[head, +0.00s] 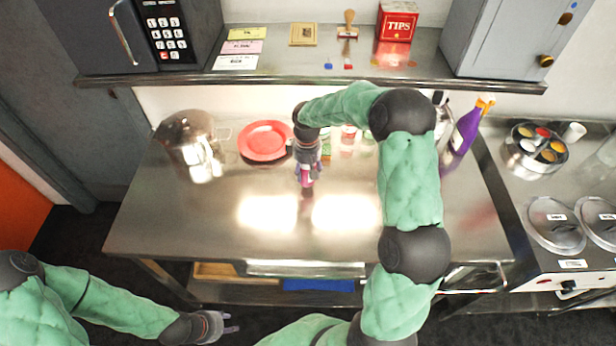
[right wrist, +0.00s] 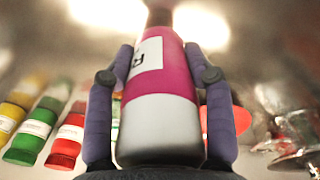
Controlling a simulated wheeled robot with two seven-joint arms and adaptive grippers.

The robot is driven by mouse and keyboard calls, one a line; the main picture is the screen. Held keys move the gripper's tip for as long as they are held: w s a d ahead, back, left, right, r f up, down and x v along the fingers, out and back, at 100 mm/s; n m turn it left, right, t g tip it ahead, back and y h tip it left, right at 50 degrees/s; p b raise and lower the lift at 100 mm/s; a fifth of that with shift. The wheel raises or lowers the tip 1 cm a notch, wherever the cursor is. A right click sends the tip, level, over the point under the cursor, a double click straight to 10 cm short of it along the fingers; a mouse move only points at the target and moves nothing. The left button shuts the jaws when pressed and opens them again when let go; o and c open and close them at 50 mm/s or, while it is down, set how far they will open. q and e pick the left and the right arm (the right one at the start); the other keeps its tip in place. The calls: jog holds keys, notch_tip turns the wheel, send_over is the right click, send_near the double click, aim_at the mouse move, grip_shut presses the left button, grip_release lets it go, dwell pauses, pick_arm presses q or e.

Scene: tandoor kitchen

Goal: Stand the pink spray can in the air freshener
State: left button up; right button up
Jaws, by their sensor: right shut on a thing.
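The pink spray can (right wrist: 160,85) has a pink band, a white label, a pale grey end close to my wrist camera and a dark far end. My right gripper (head: 307,181) is shut on it, with one finger on each side in the right wrist view. In the head view the gripper hides most of the can, which is over the middle of the steel table (head: 220,215); I cannot tell its height. My left gripper (head: 230,323) is open and empty at the lower left, off the table. I cannot make out the air freshener; my right arm hides part of the table.
A steel pot (head: 188,140) and a red plate (head: 265,140) stand at the table's back left. Small bottles (head: 348,135) stand behind the gripper. A purple bottle (head: 466,130) is right of my right arm. A shelf (head: 290,77) runs above. The table's front left is clear.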

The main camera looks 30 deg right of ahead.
jog(key=shift+w+d+f, duration=0.1)
jog(key=shift+d+f, duration=0.1)
jog(key=shift+f, duration=1.55)
jog(key=shift+f, duration=0.1)
jog(key=o, duration=1.3)
jog(key=shift+b, duration=0.3)
jog(key=shift+o, duration=0.2)
